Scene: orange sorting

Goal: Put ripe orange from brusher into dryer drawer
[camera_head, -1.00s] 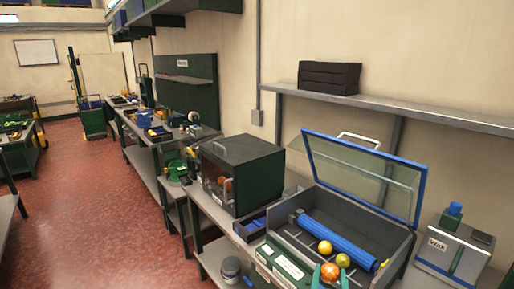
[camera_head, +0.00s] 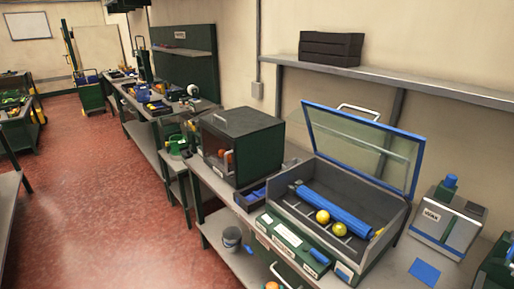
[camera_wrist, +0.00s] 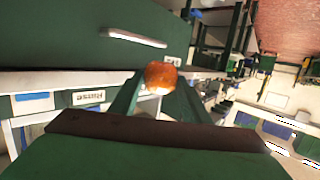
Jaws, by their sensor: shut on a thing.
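My gripper (camera_wrist: 158,98) is shut on a ripe orange (camera_wrist: 160,78), whose deep orange skin shows between the two green fingers. The same orange shows at the bottom edge of the head view (camera_head: 271,285), low in front of the bench. The brusher (camera_head: 375,262) has its glass lid raised. Inside it are a blue roller (camera_head: 335,207), a yellow-orange fruit (camera_head: 322,216) and a yellow-green one (camera_head: 339,230). In the wrist view, a green panel (camera_wrist: 60,35) with a white handle (camera_wrist: 135,38) is close to the orange. I cannot tell whether it is an open drawer.
A dark green box with a glass front (camera_head: 242,140) stands left of the brusher, with orange fruit inside. A wax dispenser (camera_head: 445,220) and a blue pad (camera_head: 425,272) are at right. A grey bucket (camera_head: 231,238) sits on the lower shelf. The red floor at left is clear.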

